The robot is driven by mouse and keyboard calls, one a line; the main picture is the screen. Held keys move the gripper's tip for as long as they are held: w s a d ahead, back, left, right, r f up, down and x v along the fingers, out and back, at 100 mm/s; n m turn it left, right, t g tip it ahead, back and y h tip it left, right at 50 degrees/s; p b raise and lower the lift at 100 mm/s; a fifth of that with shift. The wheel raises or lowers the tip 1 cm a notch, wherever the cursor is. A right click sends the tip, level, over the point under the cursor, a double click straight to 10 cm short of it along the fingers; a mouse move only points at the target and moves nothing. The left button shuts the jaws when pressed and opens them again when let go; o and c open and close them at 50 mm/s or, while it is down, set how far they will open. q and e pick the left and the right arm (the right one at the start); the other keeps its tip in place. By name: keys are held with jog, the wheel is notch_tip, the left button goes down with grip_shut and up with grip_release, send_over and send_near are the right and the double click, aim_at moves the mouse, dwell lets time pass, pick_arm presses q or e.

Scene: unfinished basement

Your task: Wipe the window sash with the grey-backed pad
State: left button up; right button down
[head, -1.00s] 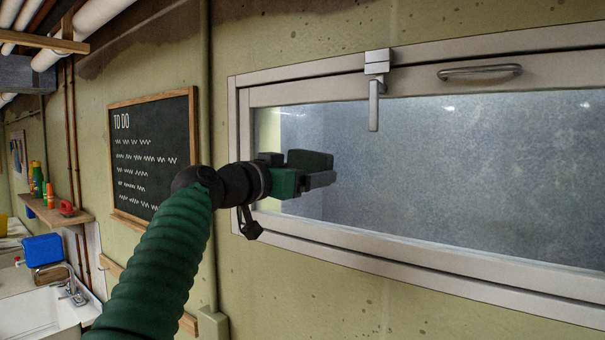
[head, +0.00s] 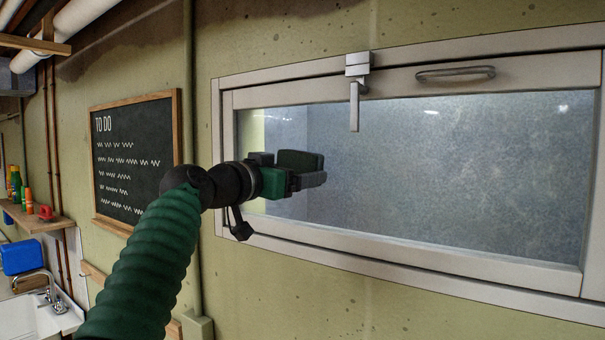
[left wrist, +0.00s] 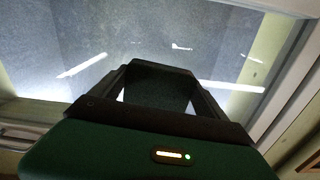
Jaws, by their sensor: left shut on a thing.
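The window sash (head: 262,97) is a pale frame around a cloudy pane (head: 450,165), set in the wall on the right of the head view. Its pane also fills the top of the left wrist view (left wrist: 100,42). My left gripper (head: 312,178) is in front of the pane's left part. It is shut on the pad (head: 300,160), which shows as a dark green block between the fingers in the left wrist view (left wrist: 160,85). No grey back can be made out. I cannot tell whether the pad touches the glass. My right gripper is not in view.
A latch (head: 356,90) hangs from the top of the window, and a bar handle (head: 455,74) sits right of it. A chalkboard (head: 135,160) is on the wall left of the window. A shelf with bottles (head: 38,222) and a sink (head: 35,318) are at far left.

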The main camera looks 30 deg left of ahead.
pick_arm(q)
jog(key=shift+w+a, duration=0.1)
jog(key=shift+a, duration=0.65)
jog(key=s+b, duration=0.1)
jog(key=s, duration=0.1)
jog(key=s+b, duration=0.2)
jog(key=s, duration=0.1)
jog(key=shift+s+a+f, duration=0.1)
jog(key=shift+s+a, duration=0.15)
jog(key=shift+s, duration=0.1)
jog(key=s+b, duration=0.1)
jog(key=s, duration=0.2)
jog(key=shift+a+b, duration=0.2)
jog(key=shift+b, duration=0.2)
jog(key=shift+w, duration=0.15)
